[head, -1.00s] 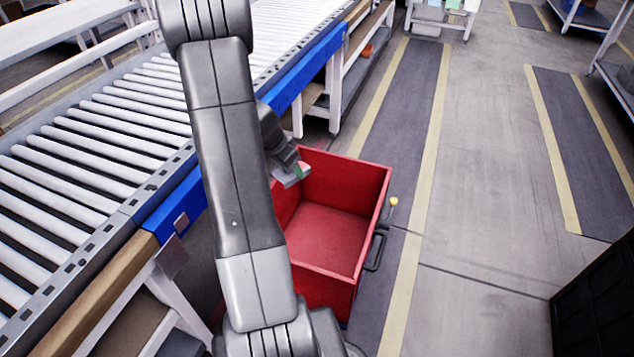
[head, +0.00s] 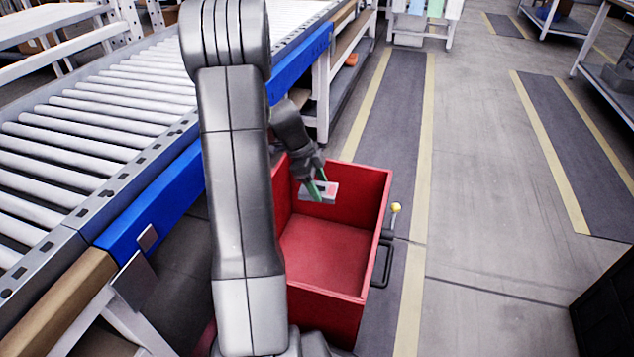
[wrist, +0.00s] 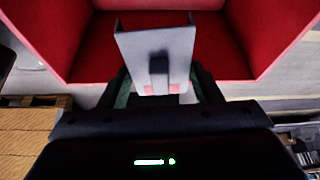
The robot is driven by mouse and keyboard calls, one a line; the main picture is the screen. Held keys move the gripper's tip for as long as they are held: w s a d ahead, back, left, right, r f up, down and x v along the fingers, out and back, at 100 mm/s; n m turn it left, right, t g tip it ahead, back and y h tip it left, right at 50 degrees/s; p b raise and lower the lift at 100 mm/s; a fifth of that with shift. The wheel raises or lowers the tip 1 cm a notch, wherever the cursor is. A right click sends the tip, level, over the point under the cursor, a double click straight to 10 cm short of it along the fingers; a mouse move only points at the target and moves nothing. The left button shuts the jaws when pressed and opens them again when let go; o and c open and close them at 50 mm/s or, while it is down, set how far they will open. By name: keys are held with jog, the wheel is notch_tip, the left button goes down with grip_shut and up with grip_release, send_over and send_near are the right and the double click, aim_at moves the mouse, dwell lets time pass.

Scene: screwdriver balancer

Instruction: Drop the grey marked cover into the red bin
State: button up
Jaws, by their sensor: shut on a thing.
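The grey cover (head: 322,192) with a red mark is held in my gripper (head: 319,187), which is shut on it. In the head view the cover shows against the inner far side of the red bin (head: 330,292), near its left rear corner. In the wrist view the cover (wrist: 155,45) stands out ahead of my gripper (wrist: 158,85), with red marks close to the fingers and the bin's red walls (wrist: 70,35) around and behind it. The bin looks empty in the head view. My arm hides part of its left side.
A roller conveyor (head: 90,130) with a blue side rail (head: 150,205) runs along the left, close to the bin. A handle (head: 382,262) sticks out from the bin's right side. The floor to the right (head: 480,220) is clear. A black crate (head: 605,310) stands at the lower right.

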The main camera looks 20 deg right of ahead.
jog(key=shift+f+b, duration=0.8)
jog(key=shift+f, duration=1.35)
jog(key=o, duration=1.1)
jog(key=shift+c, duration=0.2)
jog(key=shift+r, duration=0.15)
jog(key=p+v, duration=0.4)
jog(key=v, duration=0.9)
jog(key=shift+a+r, duration=0.2)
jog(key=shift+r, duration=0.05)
jog(key=shift+w+f, duration=0.1)
jog(key=shift+w, duration=0.05)
jog(key=b+x, duration=0.4)
jog(key=x, duration=1)
jog(key=shift+r+p, duration=1)
jog(key=shift+r, duration=1.3)
